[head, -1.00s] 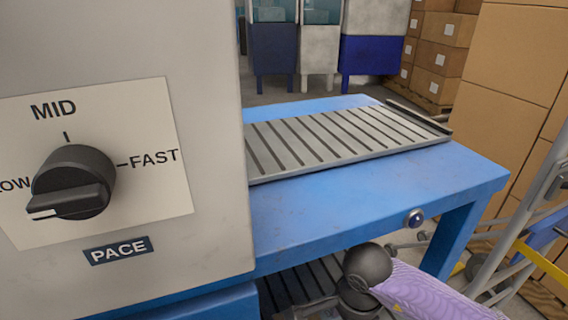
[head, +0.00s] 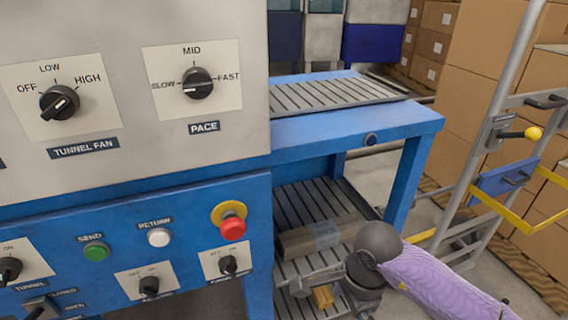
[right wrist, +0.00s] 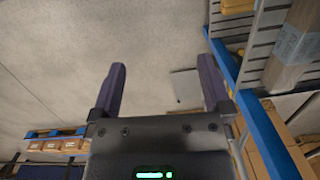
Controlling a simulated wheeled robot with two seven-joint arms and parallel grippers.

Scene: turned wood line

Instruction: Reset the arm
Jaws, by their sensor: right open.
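My right arm, with a black joint and a lilac sleeve, comes in from the lower right in the head view, in front of the lower roller shelf. Its gripper fingers are not clear there. In the right wrist view my right gripper (right wrist: 160,85) is open, its two dark fingers wide apart with nothing between them, over bare floor. A blue post stands close beside the right finger. My left gripper is not in view.
The control panel with the PACE knob (head: 197,83), TUNNEL FAN knob (head: 59,102) and red stop button (head: 232,228) fills the left. A wrapped timber bundle (head: 322,236) lies on the lower rollers (head: 300,200). A cart (head: 500,150) and stacked boxes (head: 470,75) stand right.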

